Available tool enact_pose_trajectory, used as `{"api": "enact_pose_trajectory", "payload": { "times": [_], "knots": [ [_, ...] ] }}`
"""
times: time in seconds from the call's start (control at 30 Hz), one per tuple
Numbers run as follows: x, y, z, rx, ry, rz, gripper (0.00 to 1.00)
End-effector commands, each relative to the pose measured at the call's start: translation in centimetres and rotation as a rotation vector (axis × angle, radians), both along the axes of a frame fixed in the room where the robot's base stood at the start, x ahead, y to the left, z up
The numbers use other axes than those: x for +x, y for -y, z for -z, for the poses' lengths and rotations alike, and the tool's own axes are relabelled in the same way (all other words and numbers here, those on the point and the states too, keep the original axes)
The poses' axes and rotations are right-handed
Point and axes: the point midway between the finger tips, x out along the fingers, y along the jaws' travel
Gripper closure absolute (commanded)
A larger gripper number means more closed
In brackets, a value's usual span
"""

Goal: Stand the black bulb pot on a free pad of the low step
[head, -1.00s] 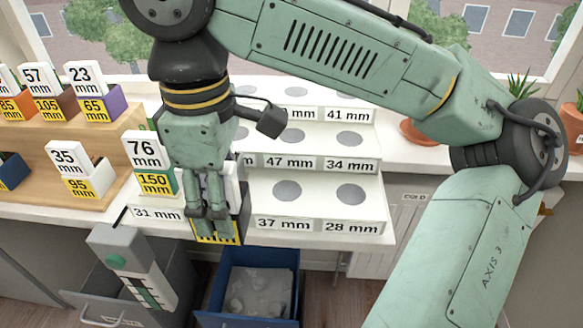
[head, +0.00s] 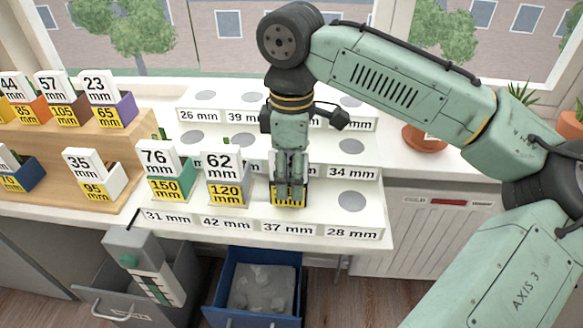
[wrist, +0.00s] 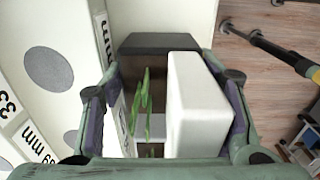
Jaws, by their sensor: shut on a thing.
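My gripper (head: 290,178) is shut on the black bulb pot (head: 288,199), whose yellow front label shows below the fingers in the head view. The pot is upright at the 37 mm place of the low step (head: 325,222); I cannot tell whether it touches the pad, which is hidden. In the wrist view the pot's dark wall (wrist: 158,43) and green shoots (wrist: 146,105) show between the fingers, beside a white block (wrist: 200,105). The 28 mm pad (head: 351,202) is bare. A green pot (head: 172,187) and a grey pot (head: 229,190) stand at the 31 mm and 42 mm places.
Higher steps with grey pads (head: 351,146) rise behind. A wooden stand (head: 125,140) with several labelled pots is at left. Open drawers, one with a blue bin (head: 253,318), lie below the front edge. A terracotta pot (head: 424,137) stands at right on the sill.

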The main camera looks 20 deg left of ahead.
Motion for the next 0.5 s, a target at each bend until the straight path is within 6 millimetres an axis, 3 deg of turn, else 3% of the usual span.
{"api": "enact_pose_trajectory", "payload": {
  "times": [0.43,0.47,0.5],
  "knots": [
    [-0.03,-0.06,0.75,0.002,0.0,-0.001,0.88],
    [-0.02,-0.04,0.76,0.001,0.001,-0.001,0.44],
    [-0.02,-0.04,0.73,0.001,0.001,-0.001,0.41]
  ]
}}
